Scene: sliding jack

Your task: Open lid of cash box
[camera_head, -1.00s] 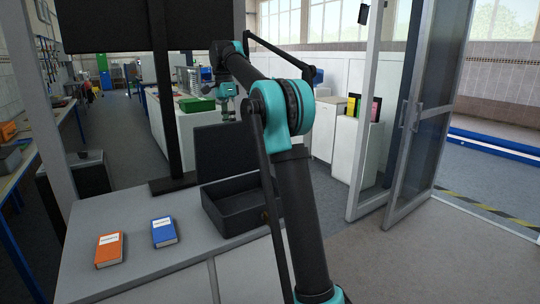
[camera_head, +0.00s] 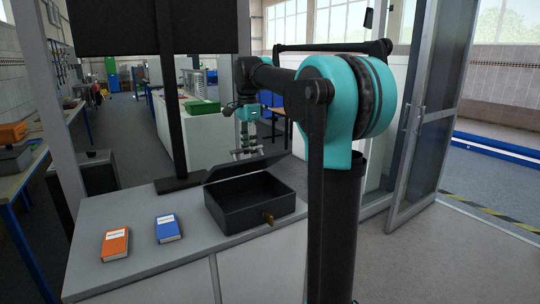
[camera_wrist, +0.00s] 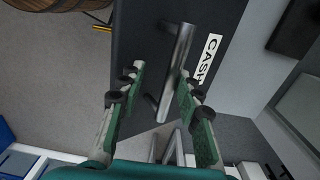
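The black cash box (camera_head: 232,220) stands on the grey counter with its inside exposed. Its lid (camera_head: 235,172) is open and leans far back behind the box, seen as a thin slanted panel. My gripper (camera_head: 246,153) is behind the box, close to the lid's far edge. In the wrist view the lid's dark outer face (camera_wrist: 143,45) carries a metal bar handle (camera_wrist: 177,70) and a white CASH label (camera_wrist: 208,58). My gripper's fingers (camera_wrist: 160,85) are spread apart with the handle between them; I cannot tell whether either touches it.
An orange book (camera_head: 115,243) and a blue book (camera_head: 167,229) lie on the counter (camera_head: 150,262) left of the box. A brass-coloured key (camera_head: 268,217) sticks out of the box front. A glass door (camera_head: 425,130) is at the right.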

